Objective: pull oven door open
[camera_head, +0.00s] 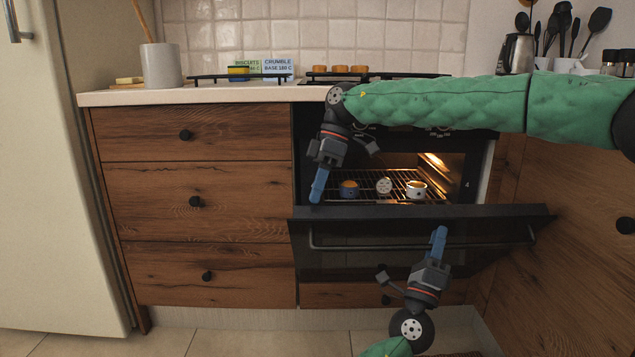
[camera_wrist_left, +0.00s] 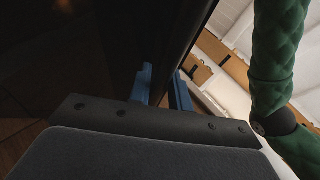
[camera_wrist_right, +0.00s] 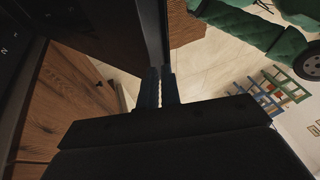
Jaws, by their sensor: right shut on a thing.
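The oven door (camera_head: 370,228) is partly open, tilted out and down, with its bar handle (camera_head: 345,246) across the front. My right gripper (camera_head: 319,186), on the arm from the right, is at the door's upper left corner. In the right wrist view its blue fingers (camera_wrist_right: 160,87) are close together at the door panel's edge (camera_wrist_right: 153,35), shut on it. My left gripper (camera_head: 438,238) rises from below in front of the door, near the handle. In the left wrist view its fingers (camera_wrist_left: 164,88) are apart, with a dark panel between them; contact is unclear.
The lit oven cavity holds a rack (camera_head: 365,193) with several small cups. Wooden drawers (camera_head: 195,180) stand left of the oven, and a wooden cabinet (camera_head: 570,220) is at right. My right arm crosses in front of the counter (camera_head: 230,93).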

